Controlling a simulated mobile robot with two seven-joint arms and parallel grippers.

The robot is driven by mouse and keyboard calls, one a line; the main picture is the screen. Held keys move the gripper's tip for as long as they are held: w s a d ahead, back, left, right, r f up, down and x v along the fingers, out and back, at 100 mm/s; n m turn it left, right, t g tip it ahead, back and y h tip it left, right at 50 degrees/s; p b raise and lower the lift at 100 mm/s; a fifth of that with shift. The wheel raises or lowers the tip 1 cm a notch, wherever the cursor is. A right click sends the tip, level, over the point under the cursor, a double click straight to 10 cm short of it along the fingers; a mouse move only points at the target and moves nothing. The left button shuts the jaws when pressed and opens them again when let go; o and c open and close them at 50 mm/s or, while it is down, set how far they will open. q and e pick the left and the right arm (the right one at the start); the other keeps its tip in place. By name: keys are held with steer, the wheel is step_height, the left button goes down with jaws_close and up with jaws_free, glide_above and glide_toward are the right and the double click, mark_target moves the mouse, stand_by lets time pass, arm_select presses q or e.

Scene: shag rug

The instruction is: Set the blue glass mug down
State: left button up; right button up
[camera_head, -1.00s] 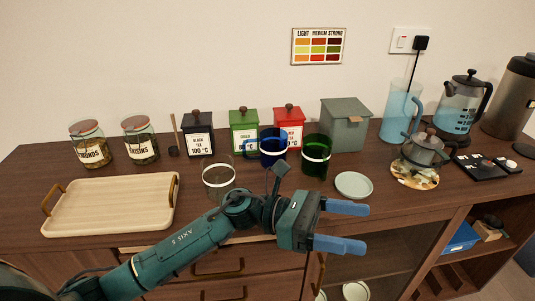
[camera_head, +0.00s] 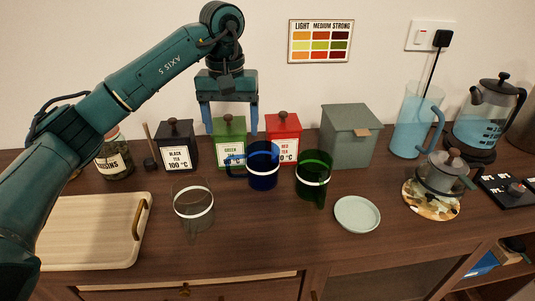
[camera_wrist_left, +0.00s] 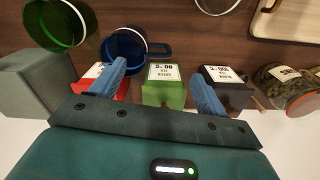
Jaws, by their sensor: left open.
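The blue glass mug (camera_head: 263,166) stands upright on the wooden counter, in front of the green and red tea tins. Its handle points left in the head view. It also shows in the left wrist view (camera_wrist_left: 124,47), near the left finger. My left gripper (camera_head: 231,126) is open and empty. Its fingers point down above and behind the mug, close to the green tin (camera_head: 229,140); in the left wrist view the gripper (camera_wrist_left: 157,82) spans the area of that tin. The mug is not between the fingers. My right gripper is not in view.
A green glass (camera_head: 313,178) stands right of the mug and a clear glass (camera_head: 193,208) to its left. A red tin (camera_head: 284,137) and black tin (camera_head: 177,145) stand behind. A small saucer (camera_head: 357,214) lies front right. The front middle counter is free.

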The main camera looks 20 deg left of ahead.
arm_select(q)
glide_above(238, 175)
step_height(238, 175, down, 7)
steer(key=shift+s+a+r+b, duration=0.1)
steer(key=shift+b, duration=0.2)
steer(key=shift+f+p, duration=0.35)
steer(key=shift+f, duration=2.75)
steer(key=shift+r, duration=0.1)
steer(key=c, duration=1.5)
